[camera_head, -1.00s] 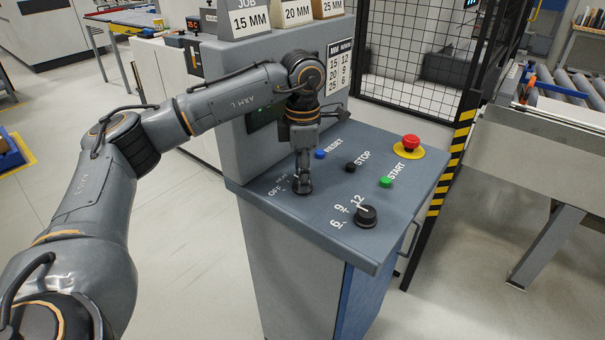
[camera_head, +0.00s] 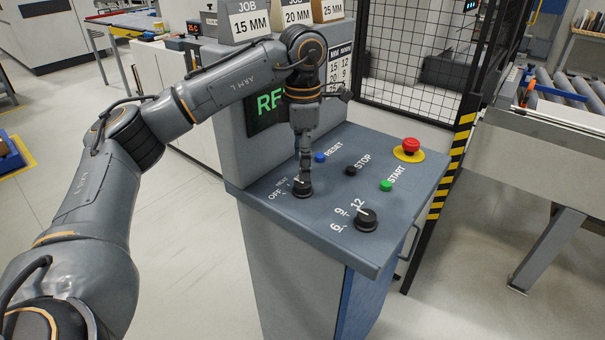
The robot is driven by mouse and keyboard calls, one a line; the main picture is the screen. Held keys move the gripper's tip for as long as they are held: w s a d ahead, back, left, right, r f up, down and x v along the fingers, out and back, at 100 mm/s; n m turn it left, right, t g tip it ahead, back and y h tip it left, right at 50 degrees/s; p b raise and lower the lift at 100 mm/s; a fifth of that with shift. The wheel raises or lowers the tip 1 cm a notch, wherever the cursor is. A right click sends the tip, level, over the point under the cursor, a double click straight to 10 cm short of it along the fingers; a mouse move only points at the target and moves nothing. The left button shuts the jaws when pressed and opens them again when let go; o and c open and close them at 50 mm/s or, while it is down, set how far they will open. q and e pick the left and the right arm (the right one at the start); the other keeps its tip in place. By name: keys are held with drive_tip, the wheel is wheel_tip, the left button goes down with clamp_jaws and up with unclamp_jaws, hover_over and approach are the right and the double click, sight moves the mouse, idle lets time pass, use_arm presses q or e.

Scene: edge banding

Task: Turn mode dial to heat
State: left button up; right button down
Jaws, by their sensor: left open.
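The mode dial (camera_head: 302,189) is a black round knob at the left of the sloped grey control panel (camera_head: 330,205), beside the labels OFF and HEAT. A small pale mark shows on its top; I cannot clearly read which label it points to. My left gripper (camera_head: 305,174) points straight down just above the dial, its narrow fingertips at or just over the knob's top. Its jaws are open, though the gap between them hardly shows from here. My right gripper is out of view.
A green-lit display (camera_head: 268,104) stands behind my arm, its text partly hidden. The panel also bears a blue RESET button (camera_head: 320,158), black STOP button (camera_head: 350,171), green START button (camera_head: 386,185), red emergency button (camera_head: 411,145) and a second dial (camera_head: 366,219) marked 6, 9, 12.

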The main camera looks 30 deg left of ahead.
sight(302, 183)
use_arm(q)
wheel_tip(302, 183, up, 7)
drive_tip(key=shift+r, duration=0.15)
idle(0.7)
